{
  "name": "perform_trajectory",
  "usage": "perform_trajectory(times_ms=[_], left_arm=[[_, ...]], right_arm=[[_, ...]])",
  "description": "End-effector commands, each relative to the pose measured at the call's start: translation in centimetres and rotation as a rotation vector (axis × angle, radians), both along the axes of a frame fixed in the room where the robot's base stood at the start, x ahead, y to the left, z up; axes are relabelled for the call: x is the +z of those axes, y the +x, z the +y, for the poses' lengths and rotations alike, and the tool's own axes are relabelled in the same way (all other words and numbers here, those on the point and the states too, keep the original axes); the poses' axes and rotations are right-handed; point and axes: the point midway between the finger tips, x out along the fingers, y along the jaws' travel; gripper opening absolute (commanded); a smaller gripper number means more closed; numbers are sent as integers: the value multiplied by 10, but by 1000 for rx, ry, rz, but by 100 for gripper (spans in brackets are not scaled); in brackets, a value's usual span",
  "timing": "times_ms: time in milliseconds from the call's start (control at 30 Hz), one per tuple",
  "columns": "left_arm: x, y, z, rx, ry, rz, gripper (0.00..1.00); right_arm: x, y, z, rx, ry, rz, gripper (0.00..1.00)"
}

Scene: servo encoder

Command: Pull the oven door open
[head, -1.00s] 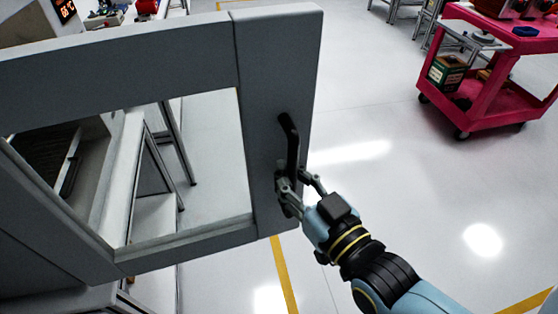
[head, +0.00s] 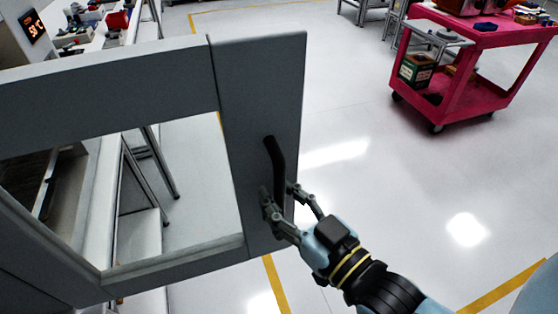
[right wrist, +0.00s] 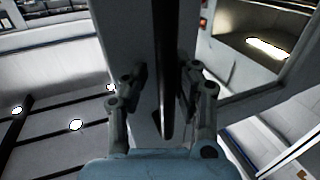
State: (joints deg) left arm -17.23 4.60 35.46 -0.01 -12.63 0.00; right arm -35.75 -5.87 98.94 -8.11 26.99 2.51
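The grey oven door (head: 255,110), with a large window opening, stands swung out from the oven across the left half of the head view. Its dark bar handle (head: 276,160) is near the door's free edge. My right gripper (head: 278,194) is at the handle's lower part, with one finger on each side. In the right wrist view the handle (right wrist: 167,60) runs between the two fingertips (right wrist: 162,80). A gap shows on the left side, and the right fingertip is close to or touching the bar. The fingers look open around it. My left gripper is out of view.
A pink cart (head: 455,80) stands on the floor at the upper right. A small lit display (head: 36,27) and a cluttered bench (head: 95,30) are at the upper left. The white floor (head: 400,190) right of the door is clear.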

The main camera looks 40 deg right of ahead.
Motion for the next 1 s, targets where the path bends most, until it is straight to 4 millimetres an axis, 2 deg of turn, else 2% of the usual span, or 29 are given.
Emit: perform_trajectory(times_ms=[67, 300, 433, 567, 800, 1000], left_arm=[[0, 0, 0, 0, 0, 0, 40], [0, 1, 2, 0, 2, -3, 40], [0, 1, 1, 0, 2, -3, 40], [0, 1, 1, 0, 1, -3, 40], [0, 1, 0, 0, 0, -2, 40], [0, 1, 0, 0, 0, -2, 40]], right_arm=[[0, 0, 0, 0, 0, 0, 40], [0, 0, 0, 0, 0, 1, 40], [-1, -10, 0, 0, 0, 3, 40], [-1, -33, 0, -1, 0, 4, 40], [-1, -87, 0, -1, 0, 5, 40], [-1, -114, 0, -1, 0, 3, 40]])
